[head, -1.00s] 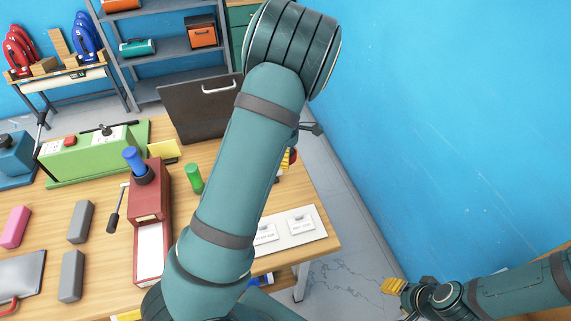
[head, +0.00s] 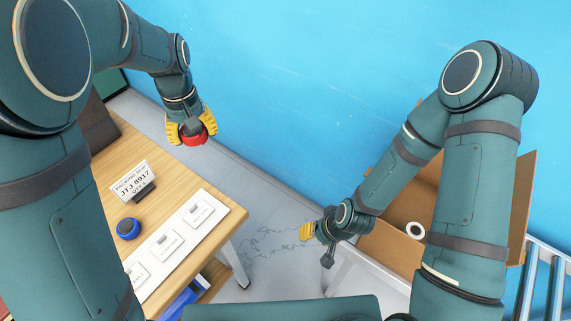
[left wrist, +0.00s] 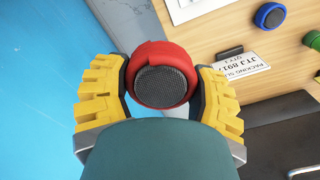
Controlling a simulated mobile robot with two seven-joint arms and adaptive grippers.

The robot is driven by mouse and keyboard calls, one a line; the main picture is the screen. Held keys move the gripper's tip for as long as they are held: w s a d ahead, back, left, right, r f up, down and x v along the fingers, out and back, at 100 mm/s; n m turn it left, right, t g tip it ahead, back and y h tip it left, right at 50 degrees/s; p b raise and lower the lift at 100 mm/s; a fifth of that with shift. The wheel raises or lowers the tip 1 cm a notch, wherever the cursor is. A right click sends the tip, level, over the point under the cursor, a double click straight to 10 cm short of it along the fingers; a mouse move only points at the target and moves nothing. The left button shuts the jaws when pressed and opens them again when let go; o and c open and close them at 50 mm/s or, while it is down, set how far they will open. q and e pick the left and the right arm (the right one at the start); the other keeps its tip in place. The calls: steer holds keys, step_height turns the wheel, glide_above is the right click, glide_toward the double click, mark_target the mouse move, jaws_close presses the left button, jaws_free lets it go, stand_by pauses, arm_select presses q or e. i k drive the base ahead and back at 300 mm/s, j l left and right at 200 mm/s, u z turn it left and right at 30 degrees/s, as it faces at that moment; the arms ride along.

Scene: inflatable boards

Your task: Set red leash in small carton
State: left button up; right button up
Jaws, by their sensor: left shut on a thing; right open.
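The red leash (head: 193,140) is a round red coil with a dark grey middle. My left gripper (head: 190,128) is shut on it and holds it in the air past the table's far edge, near the blue wall. The left wrist view shows the red leash (left wrist: 161,54) between the two yellow fingers. An open brown carton (head: 395,246) stands at the right, partly hidden behind my right arm. I cannot tell its size class. My right gripper (head: 308,232) is open and empty, left of the carton.
On the wooden table (head: 185,180) stand a packing slip (head: 135,182), a blue coil (head: 128,229) and white cards (head: 198,212). A white roll (head: 415,231) shows inside the carton. Metal rails (head: 540,285) are at the far right. Floor lies between table and carton.

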mark_target(422, 202)
steer(key=z, duration=2.2)
steer(key=i+z, duration=0.15)
steer(key=z, duration=0.3)
steer(key=i+j, duration=0.1)
steer(key=i, duration=0.2)
